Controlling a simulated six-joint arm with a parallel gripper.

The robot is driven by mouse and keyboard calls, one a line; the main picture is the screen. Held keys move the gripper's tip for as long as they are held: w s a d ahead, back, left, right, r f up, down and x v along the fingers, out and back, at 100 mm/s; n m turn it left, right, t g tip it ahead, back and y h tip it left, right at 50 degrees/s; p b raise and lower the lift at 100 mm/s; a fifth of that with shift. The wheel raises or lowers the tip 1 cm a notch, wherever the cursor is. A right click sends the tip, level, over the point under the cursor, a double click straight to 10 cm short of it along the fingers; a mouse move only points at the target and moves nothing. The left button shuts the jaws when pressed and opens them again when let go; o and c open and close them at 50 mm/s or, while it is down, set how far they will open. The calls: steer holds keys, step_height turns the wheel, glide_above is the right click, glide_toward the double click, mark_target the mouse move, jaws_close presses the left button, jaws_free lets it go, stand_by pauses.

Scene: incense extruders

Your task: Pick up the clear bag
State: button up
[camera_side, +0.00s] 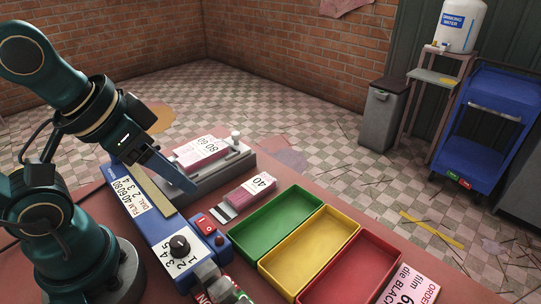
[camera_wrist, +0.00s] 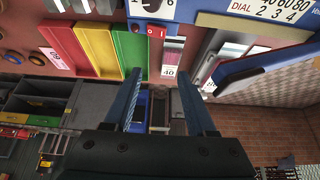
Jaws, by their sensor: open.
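I cannot single out a clear bag for certain. A clear-looking packet of pink content with a white label reading 40 (camera_side: 250,190) lies on the table behind the green tray; it also shows in the wrist view (camera_wrist: 172,54). More pink packets labelled 80 and 60 (camera_side: 203,150) sit in the grey holder (camera_side: 229,167) at the back. My gripper (camera_side: 186,184) is above the blue sealer, in front of the grey holder, with empty jaws. In the wrist view its two fingers (camera_wrist: 160,76) stand apart with nothing between them.
The blue sealer (camera_side: 160,234) has a dial, a red switch and a film label. Green (camera_side: 268,236), yellow (camera_side: 286,262) and red (camera_side: 322,296) trays stand empty to its right. An order card (camera_side: 408,290) lies at the front right.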

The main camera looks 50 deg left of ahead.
steer(key=o, duration=0.7)
steer(key=g, duration=0.4)
glide_above(245, 192)
steer(key=f, duration=0.9)
steer(key=shift+s+f, duration=0.25)
steer(key=shift+f, duration=0.8)
steer(key=shift+w+f, duration=0.2)
steer(key=shift+f, duration=1.75)
